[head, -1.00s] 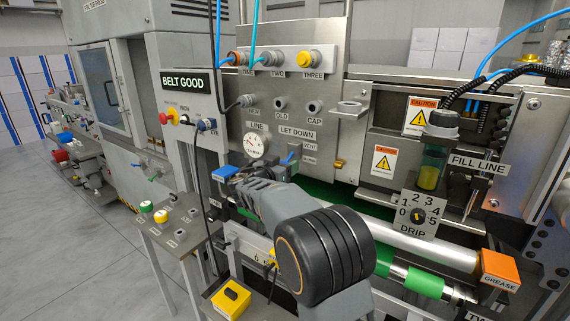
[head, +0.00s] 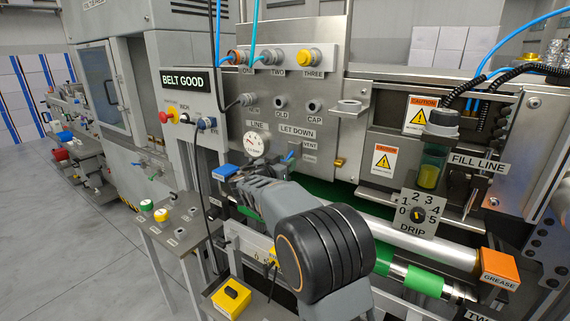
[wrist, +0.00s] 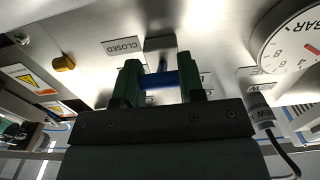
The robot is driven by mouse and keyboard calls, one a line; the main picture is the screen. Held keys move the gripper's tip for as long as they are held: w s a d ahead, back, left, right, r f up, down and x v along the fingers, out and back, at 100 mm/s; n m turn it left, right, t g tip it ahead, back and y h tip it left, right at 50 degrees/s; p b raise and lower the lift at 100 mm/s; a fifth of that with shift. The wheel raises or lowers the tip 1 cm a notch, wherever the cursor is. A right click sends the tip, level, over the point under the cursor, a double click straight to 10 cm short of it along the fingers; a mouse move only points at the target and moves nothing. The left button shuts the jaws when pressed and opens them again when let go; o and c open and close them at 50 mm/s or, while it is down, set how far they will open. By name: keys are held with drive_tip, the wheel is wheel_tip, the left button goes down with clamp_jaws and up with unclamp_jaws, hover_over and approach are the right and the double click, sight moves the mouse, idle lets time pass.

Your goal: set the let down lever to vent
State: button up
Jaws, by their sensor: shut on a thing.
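The let down lever has a blue handle, seen small in the head view (head: 290,156) under the LET DOWN label (head: 297,132). In the wrist view the blue handle (wrist: 161,79) lies between the two green fingers of my gripper (wrist: 161,84), which is shut on it. A VENT label (head: 310,144) is to the upper right of the lever in the head view. In the head view my arm hides most of the gripper, and the lever's exact angle is hard to tell.
The LINE gauge (head: 256,144) is left of the lever, with its dial close by in the wrist view (wrist: 296,38). A brass knob (wrist: 64,63) sticks out on the other side. A blue block (head: 225,171) and a silver roller (head: 425,246) are near my arm.

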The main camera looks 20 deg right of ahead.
sight(289, 154)
drive_tip(key=shift+s+a+r+g+y+p, duration=0.1)
drive_tip(key=shift+r+g+y+p, duration=0.25)
drive_tip(key=shift+r+y+p, duration=0.15)
drive_tip(key=shift+s+a+r+g+y+p, duration=0.1)
drive_tip(key=shift+r+g+y+p, duration=0.25)
drive_tip(key=shift+y, duration=0.25)
drive_tip(key=r+g+y+p, duration=0.1)
drive_tip(key=y+p, duration=0.1)
drive_tip(key=p, duration=0.1)
drive_tip(key=shift+r, duration=0.3)
drive_tip(key=g+y+p, duration=0.1)
drive_tip(key=p, duration=0.2)
drive_tip(key=r+g+y+p, duration=0.1)
drive_tip(key=p, duration=0.2)
drive_tip(key=shift+w+r+y, duration=0.1)
drive_tip(key=shift+r+y, duration=0.15)
drive_tip(key=shift+y, duration=0.05)
drive_tip(key=y+p, duration=0.1)
drive_tip(key=p, duration=0.1)
drive_tip(key=g+p, duration=0.1)
drive_tip(key=shift+w+d+r+y+p, duration=0.1)
drive_tip(key=shift+d+r+y+p, duration=0.1)
drive_tip(key=shift+y+p, duration=0.2)
drive_tip(key=shift+f, duration=0.1)
drive_tip(key=o, duration=0.9)
drive_tip(key=shift+o, duration=0.2)
